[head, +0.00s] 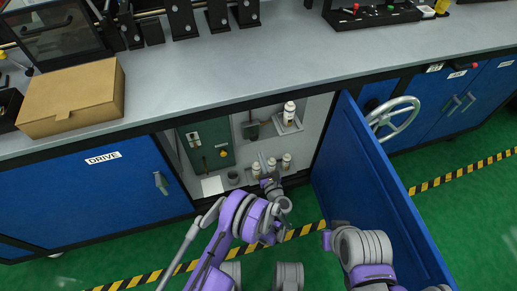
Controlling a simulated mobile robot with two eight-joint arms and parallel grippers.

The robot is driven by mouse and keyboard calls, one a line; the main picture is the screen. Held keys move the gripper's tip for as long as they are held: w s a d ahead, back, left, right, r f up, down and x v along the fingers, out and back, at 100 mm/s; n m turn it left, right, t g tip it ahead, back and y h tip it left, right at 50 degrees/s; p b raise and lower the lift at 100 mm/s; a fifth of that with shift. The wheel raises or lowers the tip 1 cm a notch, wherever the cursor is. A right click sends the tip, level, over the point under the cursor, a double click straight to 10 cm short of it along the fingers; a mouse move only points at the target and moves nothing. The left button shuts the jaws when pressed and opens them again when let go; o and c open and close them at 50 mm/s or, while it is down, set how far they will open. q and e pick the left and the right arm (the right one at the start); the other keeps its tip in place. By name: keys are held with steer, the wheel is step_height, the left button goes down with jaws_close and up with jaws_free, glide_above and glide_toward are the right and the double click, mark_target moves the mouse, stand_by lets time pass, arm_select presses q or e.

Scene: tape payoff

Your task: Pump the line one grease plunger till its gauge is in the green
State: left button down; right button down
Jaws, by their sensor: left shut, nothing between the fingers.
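The open cabinet (312,125) under the bench holds a green panel (210,132) with small fittings and a yellow part (223,153). Several white bottle-like pieces stand inside: a low row (286,161) and one on a small shelf (289,110). I cannot tell which piece is the line one plunger, and no gauge face is readable. My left gripper (269,184) is shut and empty at the cabinet's lower opening, just in front of the low row. My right gripper (332,238) is outside, by the open door; its fingers are too unclear to read.
The open blue door (375,185) stands out to the right of the opening. A handwheel (394,118) is behind it. The closed DRIVE door (85,195) is on the left. A cardboard box (72,98) sits on the grey bench (215,75). Yellow-black tape (465,171) marks the green floor.

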arm_select(q)
steer(key=shift+v, duration=2.2)
